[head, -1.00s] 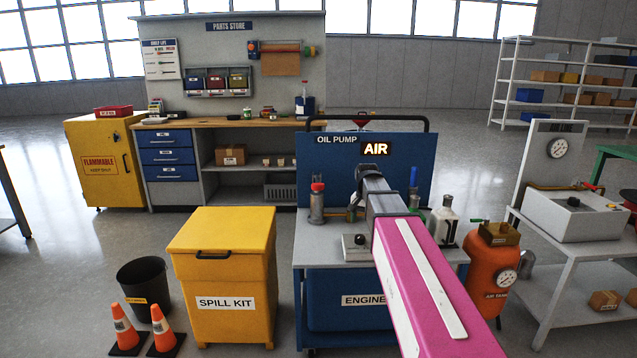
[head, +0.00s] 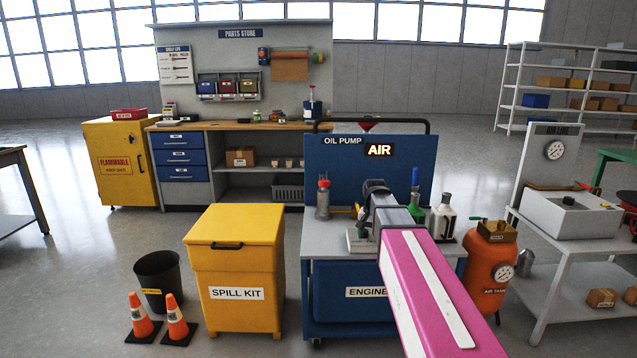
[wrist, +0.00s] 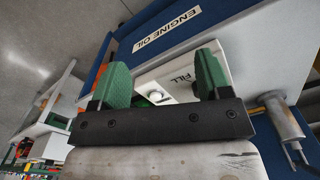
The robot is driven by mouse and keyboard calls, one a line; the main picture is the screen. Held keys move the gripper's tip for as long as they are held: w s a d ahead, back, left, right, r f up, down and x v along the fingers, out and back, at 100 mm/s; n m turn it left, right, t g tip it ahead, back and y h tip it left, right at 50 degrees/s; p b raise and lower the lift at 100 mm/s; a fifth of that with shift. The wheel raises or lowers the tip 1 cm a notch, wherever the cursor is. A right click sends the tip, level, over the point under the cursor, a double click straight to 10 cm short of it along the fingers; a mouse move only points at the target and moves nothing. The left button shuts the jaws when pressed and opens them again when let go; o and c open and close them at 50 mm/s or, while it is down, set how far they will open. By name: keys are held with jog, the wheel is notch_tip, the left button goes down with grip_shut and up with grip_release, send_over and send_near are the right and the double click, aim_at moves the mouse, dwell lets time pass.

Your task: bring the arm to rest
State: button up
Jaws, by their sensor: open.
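My arm, with a pink link, reaches forward over the oil pump cart (head: 320,240) in the head view. My gripper shows in the wrist view (wrist: 155,85), with its two green fingertips apart and nothing held between them. A white block labelled "FILL" (wrist: 183,82) shows behind and between the fingers; I cannot tell how far off it is. The blue cart front labelled "ENGINE OIL" (wrist: 167,32) is beyond it. In the head view my arm's end hides the gripper's fingers and part of the cart top.
Two cones (head: 176,318) and a black bucket (head: 158,275) stand front left.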

jog(key=s+f+n, duration=0.4)
jog(key=s+f, duration=1.3)
jog(key=s, duration=0.2)
jog(key=shift+s+f+n, duration=0.2)
jog(key=shift+f+n, duration=0.1)
jog(key=shift+f, duration=0.05)
